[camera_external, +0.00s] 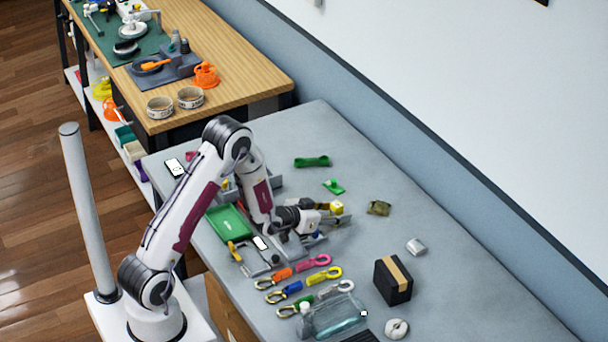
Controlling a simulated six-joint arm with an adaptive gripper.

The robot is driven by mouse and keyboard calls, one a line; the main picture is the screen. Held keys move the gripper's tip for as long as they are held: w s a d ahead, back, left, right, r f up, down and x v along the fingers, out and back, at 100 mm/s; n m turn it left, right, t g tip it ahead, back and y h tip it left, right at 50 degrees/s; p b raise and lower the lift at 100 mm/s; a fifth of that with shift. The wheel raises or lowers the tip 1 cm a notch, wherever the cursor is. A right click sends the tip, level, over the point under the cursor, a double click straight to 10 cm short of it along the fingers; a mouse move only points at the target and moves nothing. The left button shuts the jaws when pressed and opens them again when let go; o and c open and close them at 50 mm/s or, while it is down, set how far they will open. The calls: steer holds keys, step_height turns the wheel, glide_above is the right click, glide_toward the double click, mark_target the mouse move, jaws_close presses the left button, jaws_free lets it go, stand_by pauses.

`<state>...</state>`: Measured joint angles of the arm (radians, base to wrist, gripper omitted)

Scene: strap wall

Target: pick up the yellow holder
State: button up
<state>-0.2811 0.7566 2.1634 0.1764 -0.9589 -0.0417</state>
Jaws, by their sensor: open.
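A small yellow block-like thing (337,207), which looks like the yellow holder, is at the tip of my gripper (328,215). My gripper is low over the grey table and points right, its dark fingers open. The yellow thing appears at or between the fingers; whether they touch it I cannot tell. Its lower part is hidden by the gripper. A yellow strap with a loop end (322,275) lies on the table, nearer the camera. Another yellow piece (233,252) lies beside the green tray.
A green tray (229,224) and a phone (261,243) lie left of my gripper. Coloured straps, a clear container (338,316) and a black box (393,281) are in front. A green strap (312,162) lies behind. The table's right side is mostly clear, along the wall.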

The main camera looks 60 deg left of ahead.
mark_target(337, 204)
steer(key=shift+w, duration=0.15)
stand_by(0.4)
jaws_close()
steer(key=shift+r, duration=0.15)
steer(key=shift+r, duration=4.85)
